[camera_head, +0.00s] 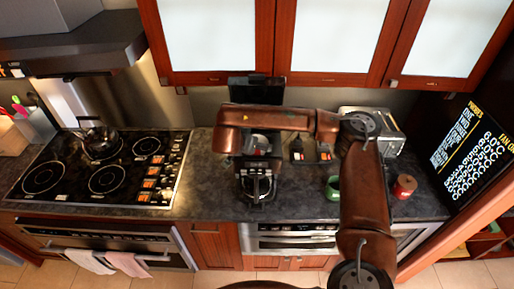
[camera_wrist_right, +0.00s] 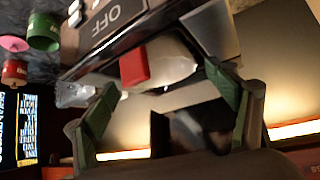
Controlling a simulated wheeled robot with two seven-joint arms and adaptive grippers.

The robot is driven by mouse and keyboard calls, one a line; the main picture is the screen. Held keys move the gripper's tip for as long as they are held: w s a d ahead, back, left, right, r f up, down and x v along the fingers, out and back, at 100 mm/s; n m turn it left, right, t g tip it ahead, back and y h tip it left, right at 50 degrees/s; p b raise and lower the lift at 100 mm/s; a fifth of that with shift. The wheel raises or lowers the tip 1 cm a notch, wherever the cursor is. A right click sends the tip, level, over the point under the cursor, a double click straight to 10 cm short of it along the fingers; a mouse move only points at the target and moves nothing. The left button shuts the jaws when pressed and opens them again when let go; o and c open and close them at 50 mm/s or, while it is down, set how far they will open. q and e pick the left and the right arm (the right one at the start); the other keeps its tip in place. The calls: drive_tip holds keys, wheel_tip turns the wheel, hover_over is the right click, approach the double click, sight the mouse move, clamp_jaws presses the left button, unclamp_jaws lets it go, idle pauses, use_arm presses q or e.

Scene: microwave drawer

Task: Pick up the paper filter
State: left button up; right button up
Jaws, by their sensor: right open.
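A pale, paper-like piece, apparently the paper filter (camera_wrist_right: 172,62), shows in the right wrist view at the dark machine with the "OFF" panel (camera_wrist_right: 112,20). A red block (camera_wrist_right: 135,66) stands in front of part of it. My right gripper (camera_wrist_right: 168,100) is open, its two green fingers spread on either side below the pale piece in the picture. I see no clear grip on it. In the head view my right arm reaches over the black coffee maker (camera_head: 258,187) at mid-counter; the gripper's fingers and the filter are not clear there. My left gripper is not in view.
A green cup (camera_head: 333,188) and a red canister (camera_head: 404,186) stand right of the coffee maker. A toaster-like metal appliance (camera_head: 390,140) is behind them. The stove (camera_head: 105,165) with a kettle (camera_head: 98,140) is on the left. Wall cabinets (camera_head: 330,40) hang above the counter.

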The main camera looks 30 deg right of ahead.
drive_tip(key=shift+w+d+f, duration=0.15)
drive_tip(key=shift+d+f, duration=0.15)
drive_tip(key=shift+f, duration=0.1)
drive_tip(key=shift+c, duration=0.2)
drive_tip(key=shift+a, duration=0.1)
drive_tip(key=c, duration=0.9)
drive_tip(key=shift+o, duration=0.2)
drive_tip(key=shift+r, duration=0.1)
